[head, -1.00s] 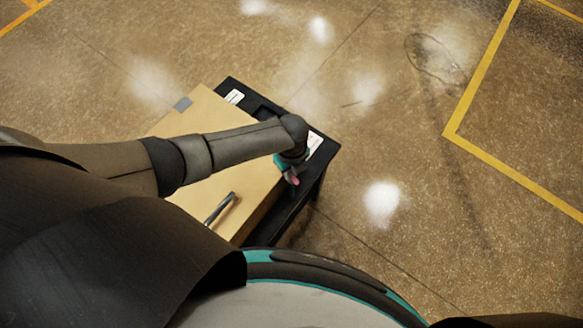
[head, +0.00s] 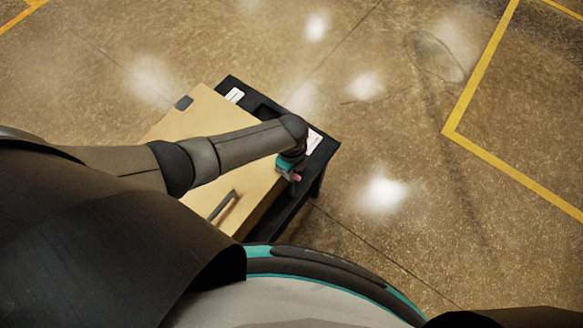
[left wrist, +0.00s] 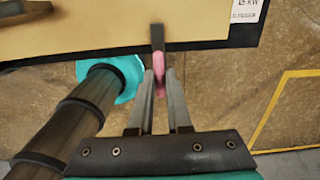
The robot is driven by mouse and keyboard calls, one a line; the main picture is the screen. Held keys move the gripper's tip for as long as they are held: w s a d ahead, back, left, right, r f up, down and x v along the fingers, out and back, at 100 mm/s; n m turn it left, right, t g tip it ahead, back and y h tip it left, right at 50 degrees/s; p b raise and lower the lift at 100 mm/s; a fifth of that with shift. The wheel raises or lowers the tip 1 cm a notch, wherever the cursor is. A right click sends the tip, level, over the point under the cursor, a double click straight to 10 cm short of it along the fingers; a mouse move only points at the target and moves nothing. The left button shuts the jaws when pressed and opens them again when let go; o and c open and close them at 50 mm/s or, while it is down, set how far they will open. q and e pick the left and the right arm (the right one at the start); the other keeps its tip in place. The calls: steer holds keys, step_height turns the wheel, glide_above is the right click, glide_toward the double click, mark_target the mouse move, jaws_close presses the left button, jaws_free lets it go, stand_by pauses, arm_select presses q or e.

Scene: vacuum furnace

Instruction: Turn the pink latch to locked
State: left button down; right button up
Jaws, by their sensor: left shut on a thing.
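The pink latch (left wrist: 159,72) shows in the left wrist view between the fingers of my left gripper (left wrist: 160,88), just below a dark upright piece at the edge of the tan panel. In the head view a small pink part of the latch (head: 295,177) shows at the right edge of the tan box, beside my left gripper (head: 290,170). The left gripper is shut on the latch. The fingers hide part of it, so its exact turn is hard to tell. My right gripper is not in view.
The tan furnace panel (head: 180,125) has a bar handle (head: 223,206) and sits on a black stand (head: 325,150) with white labels. Open concrete floor with yellow lines (head: 480,75) lies to the right. The teal and grey rounded part at the bottom is mine.

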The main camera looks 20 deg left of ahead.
arm_select(q)
steer(key=shift+w, duration=0.1)
steer(key=c, duration=0.9)
jaws_free()
steer(key=shift+o, duration=0.2)
step_height(320, 180, up, 15)
steer(key=p, duration=0.4)
steer(key=shift+r, duration=0.15)
